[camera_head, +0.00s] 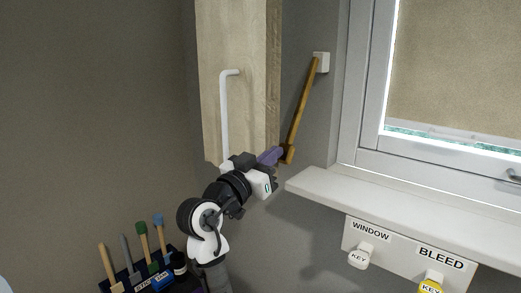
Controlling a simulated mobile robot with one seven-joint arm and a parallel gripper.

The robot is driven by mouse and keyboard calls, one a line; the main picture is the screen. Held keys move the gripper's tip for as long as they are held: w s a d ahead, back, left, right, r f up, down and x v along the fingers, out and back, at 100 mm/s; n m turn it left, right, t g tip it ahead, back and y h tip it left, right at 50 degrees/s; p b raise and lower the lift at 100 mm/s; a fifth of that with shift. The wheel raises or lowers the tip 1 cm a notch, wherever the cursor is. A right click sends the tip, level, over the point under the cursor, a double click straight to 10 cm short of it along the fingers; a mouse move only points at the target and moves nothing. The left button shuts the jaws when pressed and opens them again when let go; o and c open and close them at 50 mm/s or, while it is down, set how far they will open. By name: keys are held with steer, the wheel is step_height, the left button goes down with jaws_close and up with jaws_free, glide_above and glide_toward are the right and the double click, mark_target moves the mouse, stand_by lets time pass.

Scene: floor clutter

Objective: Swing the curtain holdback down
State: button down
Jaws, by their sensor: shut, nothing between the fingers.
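The curtain holdback (301,103) is a wooden bar hung from a white wall bracket (321,62) left of the window. It slants down and to the left from the bracket, with a thicker block at its lower end. My gripper (282,156) is beside that lower end, its purple fingers shut. The fingertips appear to touch or nearly touch the block; I cannot tell which. The fingers partly overlap the block's left side.
A wooden cabinet door (237,90) with a white handle (225,115) stands left of the holdback. A white sill (400,205) juts out under the window. Labelled key knobs (359,257) are below it. A rack of handled tools (140,262) is at lower left.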

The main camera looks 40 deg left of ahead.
mark_target(280, 158)
steer(key=shift+w+f, duration=0.15)
steer(key=shift+w, duration=0.1)
steer(key=w+f+b, duration=0.2)
steer(key=shift+w+d+f, duration=0.1)
steer(key=shift+w+d, duration=0.1)
steer(key=shift+w, duration=0.25)
stand_by(0.4)
